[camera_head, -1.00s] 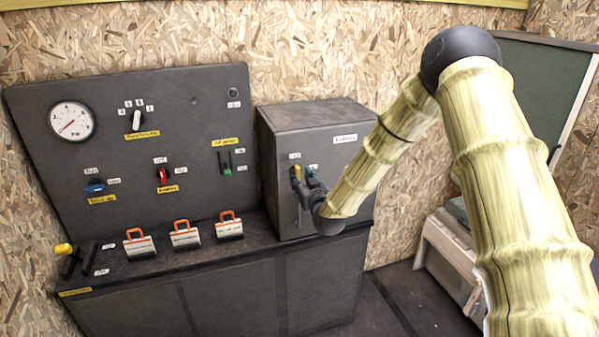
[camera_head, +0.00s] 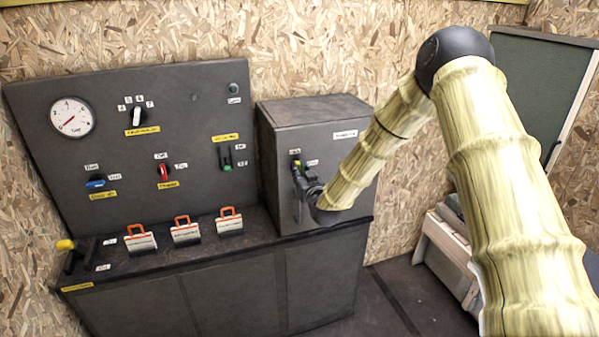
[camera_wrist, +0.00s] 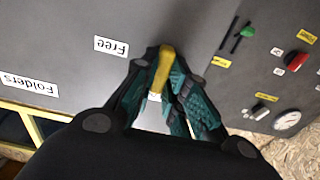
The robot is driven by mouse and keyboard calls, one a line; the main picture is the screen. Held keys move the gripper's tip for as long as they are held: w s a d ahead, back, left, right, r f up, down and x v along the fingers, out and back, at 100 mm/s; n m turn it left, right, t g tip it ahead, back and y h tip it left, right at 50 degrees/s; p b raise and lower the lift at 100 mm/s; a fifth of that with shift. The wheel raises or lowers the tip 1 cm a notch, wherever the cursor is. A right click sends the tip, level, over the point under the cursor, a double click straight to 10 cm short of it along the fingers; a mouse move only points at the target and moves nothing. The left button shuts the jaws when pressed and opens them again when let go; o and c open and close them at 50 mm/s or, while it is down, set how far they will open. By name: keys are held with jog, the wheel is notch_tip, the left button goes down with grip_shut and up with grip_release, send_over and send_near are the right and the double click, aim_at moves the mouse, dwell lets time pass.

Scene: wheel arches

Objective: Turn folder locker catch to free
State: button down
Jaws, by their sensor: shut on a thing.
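The folder locker (camera_head: 345,155) is a grey box on the right end of the counter. Its catch, a yellow handle (camera_wrist: 163,66), is on the front face and is between my gripper's teal-padded fingers (camera_wrist: 160,80). The gripper is shut on it. In the wrist view a "Free" label (camera_wrist: 111,47) is beside the catch, with a "Folders" label (camera_wrist: 29,86) farther left. Another white label is mostly hidden between the fingers. In the head view my gripper (camera_head: 299,168) is at the locker's upper left front and covers most of the catch.
Left of the locker, a grey panel (camera_head: 90,150) carries a gauge (camera_head: 72,117), a black knob, a blue knob, a red switch and a green slider (camera_head: 226,158). Several orange-handled padlock-like items (camera_head: 186,232) stand on the counter. A yellow-topped lever (camera_head: 66,246) is at far left.

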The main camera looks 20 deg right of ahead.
jog(key=shift+f+m+b, duration=0.1)
jog(key=shift+m+b, duration=0.2)
jog(key=shift+b, duration=0.1)
jog(key=m+b, duration=0.5)
jog(key=b, duration=0.1)
jog(key=m+b, duration=0.6)
jog(key=b, duration=0.1)
jog(key=m+b, duration=0.6)
jog(key=shift+d+f+b, duration=0.3)
jog(key=shift+d+f, duration=0.05)
jog(key=shift+d, duration=0.05)
jog(key=shift+m, duration=0.3)
jog(key=c, duration=1.4)
grip_release()
jog(key=shift+c, duration=0.2)
jog(key=shift+s+r, duration=0.1)
